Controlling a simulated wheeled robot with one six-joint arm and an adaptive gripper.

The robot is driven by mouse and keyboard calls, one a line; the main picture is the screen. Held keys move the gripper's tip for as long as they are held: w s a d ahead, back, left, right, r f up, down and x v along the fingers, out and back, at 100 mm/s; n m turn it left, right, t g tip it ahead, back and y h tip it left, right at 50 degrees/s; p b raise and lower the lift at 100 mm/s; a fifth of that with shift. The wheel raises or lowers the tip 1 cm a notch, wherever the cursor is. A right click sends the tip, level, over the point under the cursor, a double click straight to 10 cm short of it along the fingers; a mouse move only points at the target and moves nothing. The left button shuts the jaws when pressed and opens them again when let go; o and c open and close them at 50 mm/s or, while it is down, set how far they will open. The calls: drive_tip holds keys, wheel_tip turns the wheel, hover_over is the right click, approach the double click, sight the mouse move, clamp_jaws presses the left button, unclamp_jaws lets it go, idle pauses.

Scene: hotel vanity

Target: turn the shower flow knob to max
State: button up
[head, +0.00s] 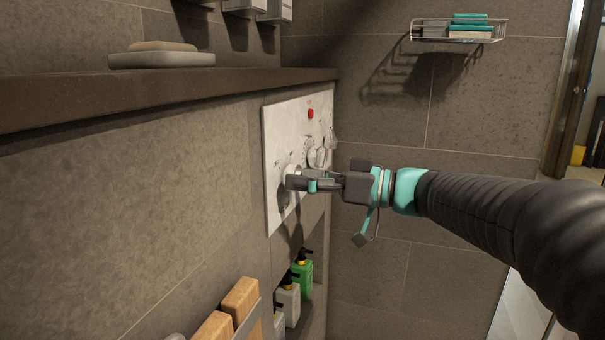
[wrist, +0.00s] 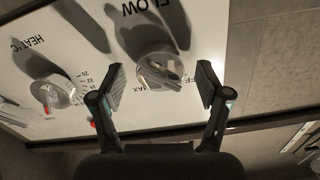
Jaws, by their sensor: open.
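The shower flow knob (wrist: 158,66) is a round silver knob on a white wall panel (head: 277,150), beside the "FLOW" lettering, which shows upside down in the wrist view. Its grip bar lies slantwise; I cannot tell its exact setting, and part of the lettering around it is hidden. My gripper (wrist: 160,82) is open, with one finger on each side of the flow knob in that view and a gap to both.
The heat knob (wrist: 52,93) sits beside the flow knob; a red button (head: 310,114) is above. Bottles (head: 302,277) stand in a niche below. A wire rack (head: 458,33) hangs on the back wall.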

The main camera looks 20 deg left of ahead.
drive_tip(key=c, duration=1.2)
drive_tip(key=shift+o, duration=0.2)
drive_tip(key=shift+a, duration=0.1)
